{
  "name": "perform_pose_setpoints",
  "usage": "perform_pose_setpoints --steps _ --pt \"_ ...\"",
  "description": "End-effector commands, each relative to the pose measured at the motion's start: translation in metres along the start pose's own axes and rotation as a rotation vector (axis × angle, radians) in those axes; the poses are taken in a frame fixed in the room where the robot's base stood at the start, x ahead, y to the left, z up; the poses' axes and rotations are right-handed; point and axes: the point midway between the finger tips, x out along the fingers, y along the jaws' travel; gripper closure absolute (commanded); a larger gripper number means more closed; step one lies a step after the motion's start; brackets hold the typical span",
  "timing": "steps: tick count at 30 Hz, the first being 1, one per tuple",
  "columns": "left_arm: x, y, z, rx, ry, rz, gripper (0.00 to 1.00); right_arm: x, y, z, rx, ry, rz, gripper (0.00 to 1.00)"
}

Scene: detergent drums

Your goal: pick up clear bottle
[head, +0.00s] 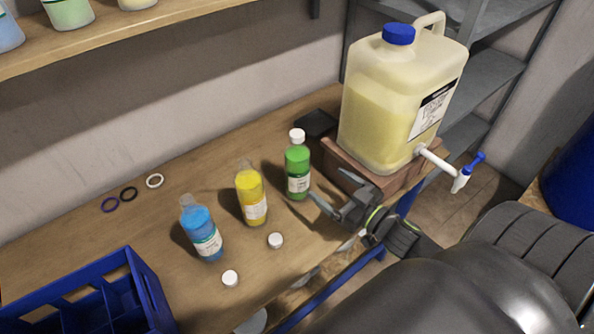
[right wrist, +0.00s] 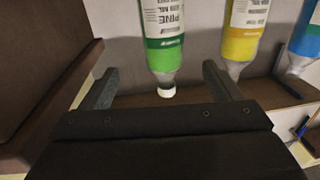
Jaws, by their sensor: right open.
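Three clear bottles with coloured contents and white labels stand on the wooden bench (head: 110,235). The green bottle (head: 298,165) has a white cap on; the yellow bottle (head: 251,195) and the blue bottle (head: 202,232) look uncapped. My right gripper (head: 325,188) is open and empty, just right of the green bottle's lower part. In the right wrist view the picture is upside down, and the green bottle (right wrist: 164,40) shows ahead between my open fingers (right wrist: 160,86). The yellow bottle (right wrist: 243,35) and blue bottle (right wrist: 305,40) are beyond the fingers' right side. My left gripper is not in view.
A large jug (head: 385,110) with a blue cap and a tap stands on a wooden block (head: 405,183) close to my right gripper. Two loose white caps (head: 275,240) lie in front. A blue crate (head: 138,283) is at left. Several rings (head: 154,181) lie behind.

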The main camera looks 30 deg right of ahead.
Motion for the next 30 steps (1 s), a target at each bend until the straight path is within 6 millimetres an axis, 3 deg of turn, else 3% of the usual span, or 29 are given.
perform_pose_setpoints --steps 13,23,30 --pt "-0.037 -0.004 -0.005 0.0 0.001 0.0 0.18 0.059 0.0 -0.005 0.003 0.0 0.001 0.15" --pt "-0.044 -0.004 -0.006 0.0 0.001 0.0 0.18 0.086 -0.001 -0.001 0.001 -0.001 0.0 0.15" --pt "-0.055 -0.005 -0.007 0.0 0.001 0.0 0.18 0.119 -0.006 -0.006 0.002 0.001 0.0 0.15"
